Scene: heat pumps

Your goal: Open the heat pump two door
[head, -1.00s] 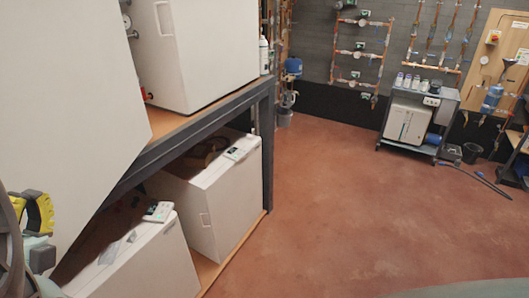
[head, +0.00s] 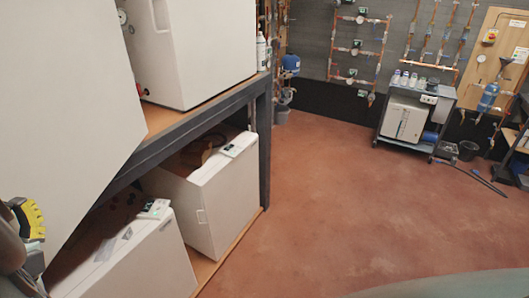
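Several white box-like heat pumps stand on a dark metal rack at the left; I cannot tell which is number two. One heat pump (head: 205,60) is on the upper shelf. Two more are below, a far one (head: 225,205) and a near one (head: 140,262), each with a small control unit on top. A large white panel (head: 60,90) fills the near left. My gripper (head: 30,222), with yellow finger pads, is at the left edge, partly cut off, in front of that panel. It touches no handle that I can see.
The rack's dark post (head: 264,150) stands at the shelf end. The red-brown floor (head: 330,210) is clear to the right. A cart (head: 412,118) with bottles, a dark bin (head: 467,151) and wall piping are at the back.

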